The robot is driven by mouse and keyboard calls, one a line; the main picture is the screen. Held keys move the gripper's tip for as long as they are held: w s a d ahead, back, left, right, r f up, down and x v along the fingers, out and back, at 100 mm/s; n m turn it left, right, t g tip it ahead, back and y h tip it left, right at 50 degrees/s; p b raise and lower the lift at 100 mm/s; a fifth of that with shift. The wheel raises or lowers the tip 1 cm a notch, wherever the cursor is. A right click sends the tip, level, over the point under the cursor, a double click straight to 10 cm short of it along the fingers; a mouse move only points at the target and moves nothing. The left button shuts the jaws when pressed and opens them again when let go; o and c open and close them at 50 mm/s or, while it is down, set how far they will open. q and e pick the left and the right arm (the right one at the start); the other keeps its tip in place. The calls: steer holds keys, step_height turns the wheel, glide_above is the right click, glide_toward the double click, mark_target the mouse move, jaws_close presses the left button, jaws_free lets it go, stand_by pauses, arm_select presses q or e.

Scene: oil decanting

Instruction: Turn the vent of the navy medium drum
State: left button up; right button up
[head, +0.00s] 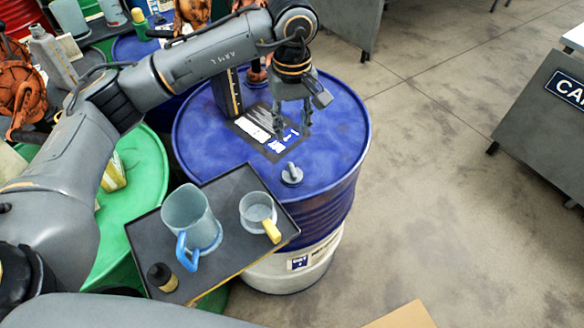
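The navy medium drum (335,135) stands upright in the middle of the head view. A small grey fitting (291,175) with a short upright stem, which looks like its vent, is on the drum's top near the front edge. My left gripper (293,131) points down over the drum's top, behind the fitting in the picture and apart from it. Its two fingers are spread with nothing between them. My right gripper is not in view.
A dark tray (150,238) with a jug (188,215), a yellow-handled cup (256,209) and a small bottle (162,277) is close in front. A dark upright block (227,93) stands on the drum.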

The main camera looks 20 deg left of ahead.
mark_target(292, 168)
arm_select(q)
step_height(292, 168, down, 12)
steer(key=p, duration=0.3)
steer(key=shift+s+r, duration=0.1)
steer(key=shift+r, duration=0.05)
steer(key=shift+f, duration=0.75)
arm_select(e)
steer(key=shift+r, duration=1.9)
arm_select(q)
jaws_close()
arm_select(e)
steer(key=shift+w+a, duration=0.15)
